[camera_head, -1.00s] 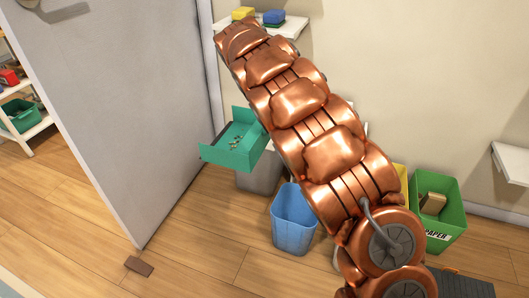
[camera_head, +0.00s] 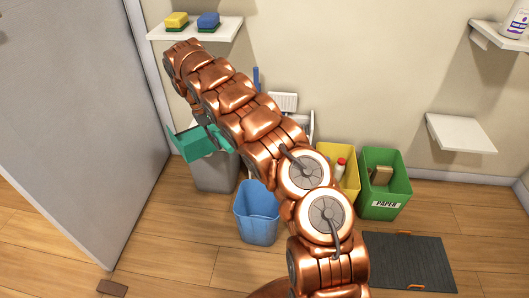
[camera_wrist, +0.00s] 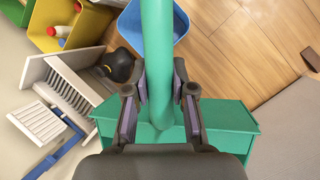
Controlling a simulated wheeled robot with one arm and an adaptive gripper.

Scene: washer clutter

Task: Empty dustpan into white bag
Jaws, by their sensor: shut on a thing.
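The teal dustpan (camera_head: 192,145) hangs over a grey bin (camera_head: 216,176), tilted, beyond my arm in the head view. Debris in its pan does not show now. In the wrist view the dustpan's handle (camera_wrist: 157,40) runs up between the fingers, and its pan (camera_wrist: 228,118) lies behind them. My gripper (camera_wrist: 163,92) is shut on this handle. It is mostly hidden by my arm in the head view. I cannot make out a white bag for certain in either view.
A blue bin (camera_head: 258,213), a yellow bin (camera_head: 343,165) and a green PAPER bin (camera_head: 384,186) stand along the wall. A white slatted object (camera_wrist: 65,100) is left of the gripper. A grey door (camera_head: 70,120) stands at left. A shelf (camera_head: 195,29) holds sponges.

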